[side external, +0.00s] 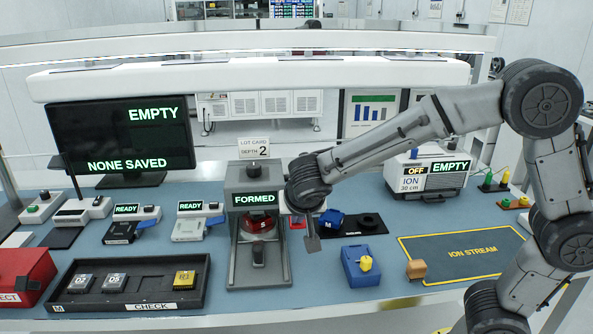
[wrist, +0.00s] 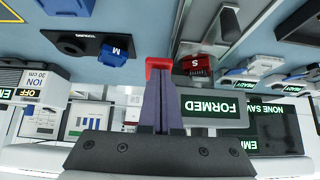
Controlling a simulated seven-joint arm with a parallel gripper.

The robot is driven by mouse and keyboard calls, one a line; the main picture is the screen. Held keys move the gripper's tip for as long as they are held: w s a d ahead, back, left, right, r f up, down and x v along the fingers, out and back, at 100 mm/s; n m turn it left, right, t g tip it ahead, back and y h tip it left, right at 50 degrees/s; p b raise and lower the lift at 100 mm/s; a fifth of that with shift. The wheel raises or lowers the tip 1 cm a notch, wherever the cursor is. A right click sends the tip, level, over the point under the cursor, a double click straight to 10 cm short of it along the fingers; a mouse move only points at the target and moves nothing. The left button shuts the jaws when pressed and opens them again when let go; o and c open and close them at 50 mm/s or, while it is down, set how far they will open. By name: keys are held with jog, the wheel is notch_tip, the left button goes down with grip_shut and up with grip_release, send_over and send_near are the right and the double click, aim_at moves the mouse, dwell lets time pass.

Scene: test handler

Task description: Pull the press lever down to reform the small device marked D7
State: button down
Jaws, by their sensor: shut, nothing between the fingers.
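The device marked D7 (side external: 84,281) lies in the black CHECK tray (side external: 140,305) at the front left. The grey press (side external: 240,185) stands mid-bench, its screen (side external: 256,199) reading FORMED. A red piece marked S (side external: 262,226) sits in the press; it also shows in the wrist view (wrist: 197,64). My gripper (side external: 311,242) is shut and empty, fingers down at the press's right side. In the wrist view, a red part (wrist: 158,63), perhaps the lever's grip, is at my fingertips (wrist: 162,78); contact is unclear. The rest of the lever is hard to make out.
The tray also holds D5 (side external: 115,282) and a yellow piece (side external: 184,280). Right of the press are a blue piece marked M (side external: 330,220) and a blue box with a yellow knob (side external: 362,274). A red box (side external: 25,275) stands at far left.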

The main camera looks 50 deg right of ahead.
jog(key=shift+s+f, duration=0.15)
jog(key=shift+f, duration=0.5)
jog(key=v, duration=1.4)
jog(key=shift+a+f, duration=0.25)
jog(key=shift+a, duration=0.05)
jog(key=shift+d, duration=0.15)
